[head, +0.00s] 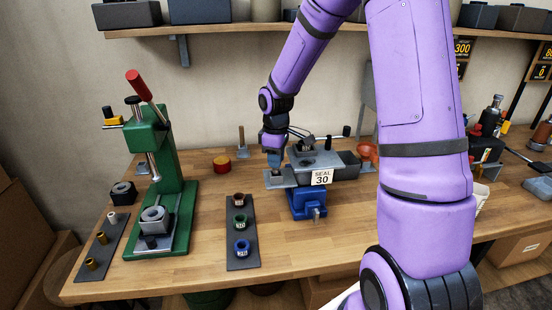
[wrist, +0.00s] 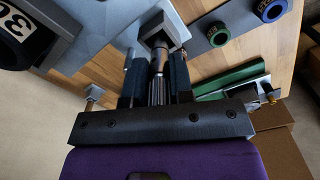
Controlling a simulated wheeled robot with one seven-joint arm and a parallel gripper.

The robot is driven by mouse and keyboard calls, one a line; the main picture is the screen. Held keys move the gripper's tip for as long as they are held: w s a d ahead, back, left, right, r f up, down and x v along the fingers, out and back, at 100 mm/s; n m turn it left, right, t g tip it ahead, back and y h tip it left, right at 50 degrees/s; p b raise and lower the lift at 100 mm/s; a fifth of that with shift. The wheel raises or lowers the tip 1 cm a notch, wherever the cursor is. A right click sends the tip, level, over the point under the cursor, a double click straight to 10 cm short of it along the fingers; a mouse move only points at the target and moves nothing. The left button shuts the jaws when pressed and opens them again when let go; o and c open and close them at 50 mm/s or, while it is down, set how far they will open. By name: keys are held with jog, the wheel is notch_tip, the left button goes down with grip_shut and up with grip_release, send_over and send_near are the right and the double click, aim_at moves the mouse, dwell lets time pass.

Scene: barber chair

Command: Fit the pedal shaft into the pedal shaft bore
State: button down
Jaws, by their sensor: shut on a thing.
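My gripper (head: 274,161) is at the left end of a grey pump-like assembly (head: 318,160), which is held in a blue vise (head: 308,200). In the wrist view my gripper (wrist: 157,75) is shut on a ribbed metal shaft (wrist: 157,90), apparently the pedal shaft, lying between the two dark fingers. A grey square block (wrist: 160,35) lies beyond the fingertips, around or at the shaft's far end. I cannot tell whether the shaft and block are joined. The shaft bore is not clearly visible.
A green press (head: 160,180) with a red handle stands at left. A dark strip (head: 242,255) with several coloured rings lies in front of the vise. Bare tabletop lies between the press and strip.

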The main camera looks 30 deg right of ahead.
jog(key=shift+f, duration=0.15)
jog(key=c, duration=1)
grip_release()
notch_tip(320, 180, up, 12)
jog(key=shift+f, duration=0.2)
jog(key=shift+s+a+r, duration=0.1)
jog(key=shift+s+r, duration=0.05)
jog(key=shift+r, duration=0.4)
jog(key=s+a+r+m+t+h, duration=0.1)
jog(key=s+a+r+m+t, duration=0.3)
jog(key=s+r, duration=0.8)
jog(key=s+a+m+t+y, duration=0.1)
jog(key=s+a+m, duration=0.2)
jog(key=s, duration=1.2)
jog(key=shift+s+f+m, duration=0.2)
jog(key=shift+f+m, duration=0.2)
jog(key=shift+m, duration=0.3)
